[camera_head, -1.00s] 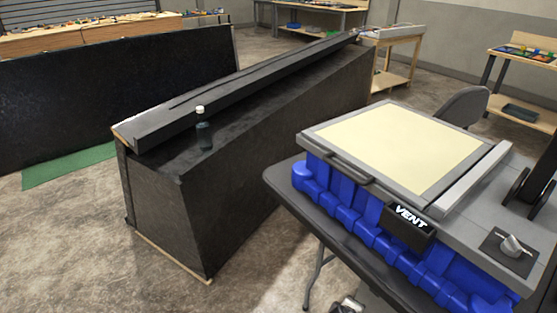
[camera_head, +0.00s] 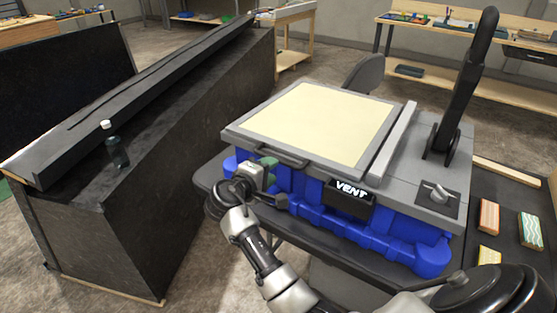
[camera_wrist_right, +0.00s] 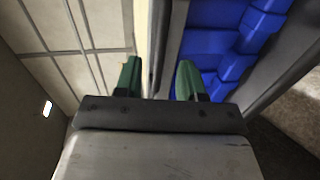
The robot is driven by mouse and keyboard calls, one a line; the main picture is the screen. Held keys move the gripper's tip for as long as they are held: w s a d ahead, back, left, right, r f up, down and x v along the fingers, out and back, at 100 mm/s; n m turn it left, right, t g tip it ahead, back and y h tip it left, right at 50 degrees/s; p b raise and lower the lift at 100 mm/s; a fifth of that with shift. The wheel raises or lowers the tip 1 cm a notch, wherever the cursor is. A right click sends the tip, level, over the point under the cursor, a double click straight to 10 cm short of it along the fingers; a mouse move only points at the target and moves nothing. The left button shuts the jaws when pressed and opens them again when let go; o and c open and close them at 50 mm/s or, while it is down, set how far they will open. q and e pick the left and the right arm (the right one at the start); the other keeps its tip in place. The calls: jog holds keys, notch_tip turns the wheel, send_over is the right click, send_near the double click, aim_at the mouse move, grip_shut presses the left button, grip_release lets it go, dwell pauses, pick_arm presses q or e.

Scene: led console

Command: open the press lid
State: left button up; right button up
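The press lid (camera_head: 330,125) is a grey-framed panel with a cream top, lying flat and closed on the blue press body (camera_head: 330,215). A dark handle (camera_head: 285,158) runs along its front edge. My right gripper (camera_head: 268,166) is at the left part of this handle, in front of the lid's edge. In the right wrist view its green fingers (camera_wrist_right: 160,78) are apart, with a pale edge and a dark strip beyond the gap. Whether they touch the handle cannot be told. My left gripper is not in view.
A black VENT box (camera_head: 349,195) is on the press front, right of my gripper. A black lever (camera_head: 462,90) and a silver knob (camera_head: 437,192) are at the right. A dark counter with a bottle (camera_head: 116,150) stands at the left.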

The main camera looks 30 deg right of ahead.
aim_at(282, 162)
jog(key=x, duration=0.7)
jog(key=shift+w+a+p, duration=0.1)
jog(key=shift+p, duration=0.25)
grip_shut()
